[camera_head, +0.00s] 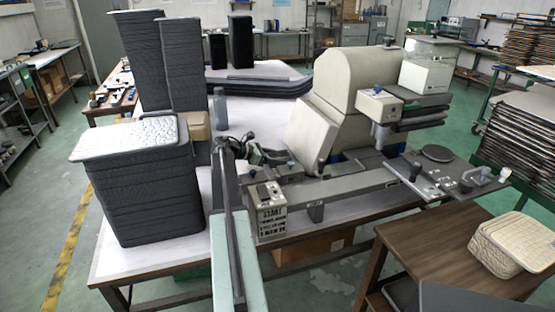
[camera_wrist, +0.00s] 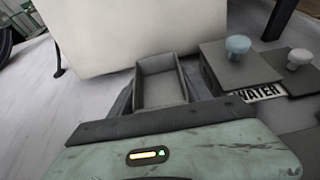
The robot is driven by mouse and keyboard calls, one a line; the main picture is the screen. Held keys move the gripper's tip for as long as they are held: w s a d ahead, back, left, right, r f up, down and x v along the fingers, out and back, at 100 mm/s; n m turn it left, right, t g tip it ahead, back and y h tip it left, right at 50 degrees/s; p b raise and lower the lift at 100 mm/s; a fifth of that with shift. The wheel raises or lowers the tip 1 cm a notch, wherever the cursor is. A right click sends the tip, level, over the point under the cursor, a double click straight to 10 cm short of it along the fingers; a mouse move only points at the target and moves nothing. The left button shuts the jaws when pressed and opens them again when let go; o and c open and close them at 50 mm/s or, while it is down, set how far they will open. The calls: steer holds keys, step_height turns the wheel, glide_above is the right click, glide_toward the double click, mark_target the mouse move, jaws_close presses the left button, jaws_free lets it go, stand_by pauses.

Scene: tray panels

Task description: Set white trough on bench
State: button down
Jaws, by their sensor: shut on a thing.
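A small open trough (camera_wrist: 160,88), pale grey in this light, sits between the jaws in the wrist view. Its rectangular cavity faces up and looks empty. My gripper (camera_wrist: 159,98) is shut on it. In the head view my gripper (camera_head: 264,155) is over the bench, in front of the cream machine housing; the trough cannot be made out there. The bench (camera_head: 150,258) has a pale top and carries the machine and dark panel stacks. Whether the trough touches anything beneath it cannot be told.
A cream machine housing (camera_head: 345,85) stands behind my gripper. A stack of dark panels (camera_head: 150,195) with a quilted top stands left. A woven basket (camera_head: 515,245) sits on a brown table.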

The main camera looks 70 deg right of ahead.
steer(key=shift+f+b, duration=0.6)
steer(key=shift+b, duration=0.05)
steer(key=shift+c, duration=2)
jaws_free()
steer(key=shift+r, duration=0.1)
